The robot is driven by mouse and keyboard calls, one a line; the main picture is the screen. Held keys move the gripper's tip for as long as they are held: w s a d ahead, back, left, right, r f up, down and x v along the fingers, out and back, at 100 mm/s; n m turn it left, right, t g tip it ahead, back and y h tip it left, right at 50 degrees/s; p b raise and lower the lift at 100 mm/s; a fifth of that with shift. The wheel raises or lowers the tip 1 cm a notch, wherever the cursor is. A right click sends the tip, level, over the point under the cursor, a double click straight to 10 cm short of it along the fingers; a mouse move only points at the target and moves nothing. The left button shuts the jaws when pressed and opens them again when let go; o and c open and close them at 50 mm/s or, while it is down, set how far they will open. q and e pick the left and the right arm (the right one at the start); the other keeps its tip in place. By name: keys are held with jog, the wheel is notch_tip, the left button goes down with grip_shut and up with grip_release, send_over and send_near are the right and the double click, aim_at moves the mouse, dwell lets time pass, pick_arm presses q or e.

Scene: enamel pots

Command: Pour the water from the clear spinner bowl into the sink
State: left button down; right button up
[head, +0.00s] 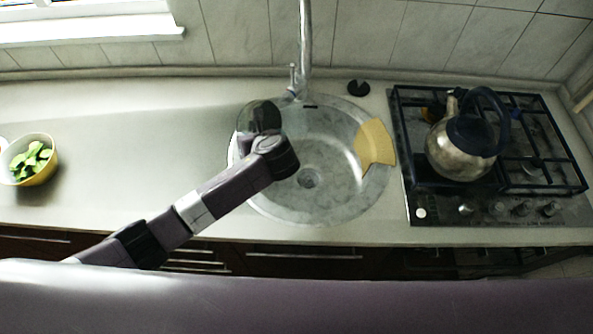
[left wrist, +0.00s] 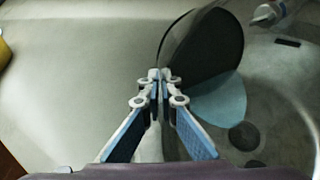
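The clear spinner bowl (head: 259,115) looks dark and see-through. It is tilted on its side at the left part of the round steel sink (head: 345,205), partly hidden by my left arm. In the left wrist view the bowl (left wrist: 208,45) is beyond the fingertips, its curved rim running down to them. My left gripper (left wrist: 161,78) has its fingertips together at this rim and looks shut on it. A pale blue patch (left wrist: 220,102) shows below the dark part; I cannot tell whether it is water. My right gripper is not in view.
The faucet (head: 305,45) rises behind the sink. A yellow cloth-like piece (head: 375,143) lies over the sink's right rim. A kettle (head: 455,158) stands on the stove (head: 535,210) at right. A yellow bowl of greens (head: 40,175) sits far left. The counter (head: 130,140) between is clear.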

pick_arm(q)
jog(key=shift+s+d+t+b, duration=0.2)
jog(key=shift+d+t+b, duration=0.1)
jog(key=shift+b, duration=0.5)
jog(key=shift+s+d+r+t+y+b, duration=0.3)
jog(key=shift+r+y+b, duration=0.2)
jog(key=shift+b, duration=0.6)
jog(key=shift+r+b, duration=0.1)
jog(key=shift+b, duration=0.2)
jog(key=shift+s+d+r+t, duration=0.1)
jog(key=shift+s+t, duration=0.05)
jog(key=shift+t, duration=0.15)
jog(key=shift+r+y+b, duration=0.1)
jog(key=shift+y+b, duration=0.2)
jog(key=shift+s+d+r, duration=0.1)
jog(key=shift+s+d, duration=0.05)
jog(key=shift+s, duration=0.05)
jog(key=shift+s+d+r+t+y+p, duration=0.3)
jog(key=shift+s+d+t+p, duration=0.1)
jog(key=shift+s+d, duration=0.1)
jog(key=shift+s+d+r+t+y+p, duration=0.2)
jog(key=shift+s+d+t+y+p, duration=0.1)
jog(key=shift+s+d+t+p, duration=0.15)
